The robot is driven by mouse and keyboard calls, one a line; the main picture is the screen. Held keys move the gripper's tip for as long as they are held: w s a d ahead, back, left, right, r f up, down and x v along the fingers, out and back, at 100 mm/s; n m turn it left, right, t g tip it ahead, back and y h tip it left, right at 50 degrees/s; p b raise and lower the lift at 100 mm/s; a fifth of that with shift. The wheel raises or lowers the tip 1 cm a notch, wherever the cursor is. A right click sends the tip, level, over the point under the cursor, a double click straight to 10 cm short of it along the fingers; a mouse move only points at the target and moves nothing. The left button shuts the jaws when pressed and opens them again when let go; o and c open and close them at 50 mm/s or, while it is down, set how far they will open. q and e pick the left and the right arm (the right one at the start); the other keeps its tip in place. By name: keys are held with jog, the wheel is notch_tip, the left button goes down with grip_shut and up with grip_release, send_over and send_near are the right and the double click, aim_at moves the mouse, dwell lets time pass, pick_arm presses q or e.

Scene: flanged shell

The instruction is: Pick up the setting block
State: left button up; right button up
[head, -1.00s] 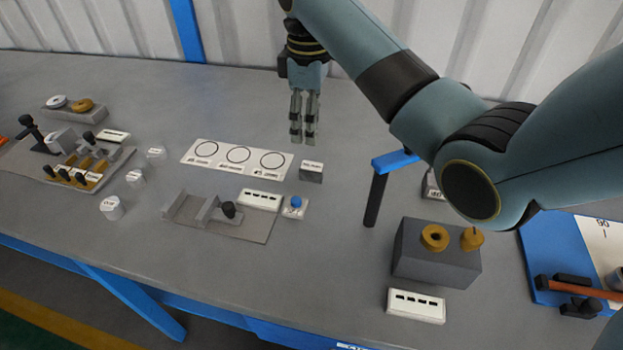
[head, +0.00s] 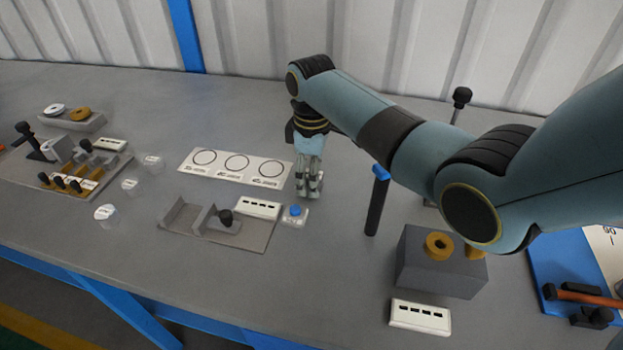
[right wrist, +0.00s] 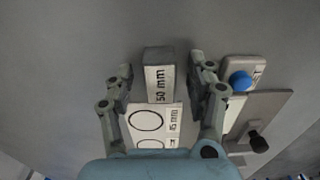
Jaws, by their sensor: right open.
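The setting block is a small grey block with a white "50 mm" label (right wrist: 158,62), seen in the right wrist view between the fingertips of my right gripper. My right gripper (right wrist: 162,78) is open, with one finger on each side of the block and a gap visible on both sides. In the head view my right gripper (head: 309,190) points down at the right end of the white card with circles and hides the block. My left gripper is not in view.
The white card with circles (head: 215,170) lies beside the gripper. Close by are a blue button (head: 295,210) and a grey fixture plate (head: 255,238) with a black knob. A blue-topped post (head: 376,205) and a grey box (head: 430,275) stand to the right.

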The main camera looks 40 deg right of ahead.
grip_shut()
dwell(0.4)
